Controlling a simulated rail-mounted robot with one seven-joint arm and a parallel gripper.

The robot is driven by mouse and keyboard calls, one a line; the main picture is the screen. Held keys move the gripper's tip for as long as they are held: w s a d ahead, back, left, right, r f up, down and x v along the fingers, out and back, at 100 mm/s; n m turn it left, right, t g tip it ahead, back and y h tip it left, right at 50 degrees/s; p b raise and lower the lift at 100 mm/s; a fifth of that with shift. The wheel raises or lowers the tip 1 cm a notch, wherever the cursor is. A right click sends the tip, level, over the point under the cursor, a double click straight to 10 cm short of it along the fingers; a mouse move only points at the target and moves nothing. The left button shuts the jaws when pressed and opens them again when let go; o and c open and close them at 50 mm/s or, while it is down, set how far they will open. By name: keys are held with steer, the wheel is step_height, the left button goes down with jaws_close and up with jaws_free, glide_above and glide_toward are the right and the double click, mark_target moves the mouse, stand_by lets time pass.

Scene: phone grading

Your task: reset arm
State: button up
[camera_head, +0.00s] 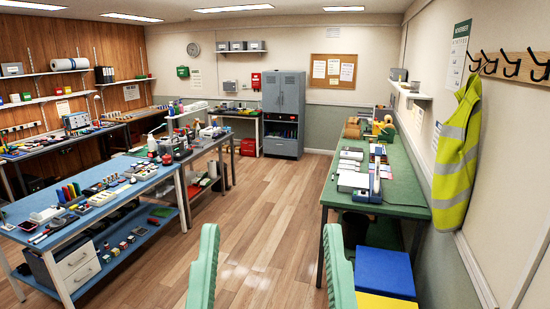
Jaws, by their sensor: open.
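My gripper (272,240) shows at the bottom middle of the head view as two pale green fingers. They are wide apart and point forward. Nothing is between them but bare wooden floor, so it is open and empty. The rest of my arm is out of view below the frame.
A blue-topped workbench (130,192) with phones and tools stands on the left. A green-topped table (400,190) runs along the right wall, with blue (385,272) and yellow bins near its front. A grey cabinet (283,110) stands at the back. The middle floor (268,205) is clear.

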step_height(320, 180, up, 11)
steer(key=p, duration=0.7)
steer(key=shift+r+p, duration=0.2)
steer(key=shift+p, duration=0.15)
steer(key=shift+a, duration=0.15)
